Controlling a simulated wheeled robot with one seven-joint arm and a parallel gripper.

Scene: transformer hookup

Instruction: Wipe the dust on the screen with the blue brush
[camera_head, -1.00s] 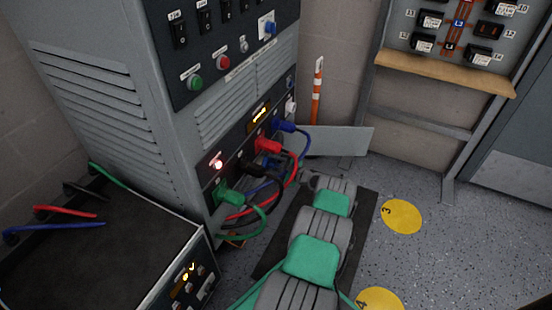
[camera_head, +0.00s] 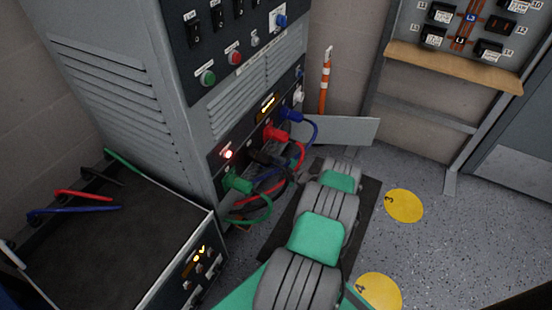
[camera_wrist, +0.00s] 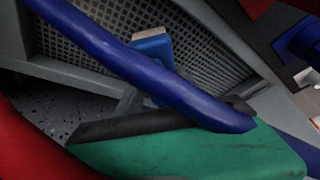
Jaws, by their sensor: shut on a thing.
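A blue block with a pale edge (camera_wrist: 152,46), which looks like the blue brush, shows in the wrist view, partly behind a blue cable. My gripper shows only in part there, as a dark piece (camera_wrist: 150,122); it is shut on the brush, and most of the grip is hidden. A small amber-lit screen (camera_head: 267,106) is on the cabinet front above the plugs. Another lit screen (camera_head: 201,254) is on the low box at left. Dust cannot be made out on either.
Blue (camera_head: 291,114), red (camera_head: 274,132) and green (camera_head: 236,182) plugs with looping cables stick out of the grey cabinet (camera_head: 130,75). In the wrist view a blue cable (camera_wrist: 140,70) crosses close to the camera.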

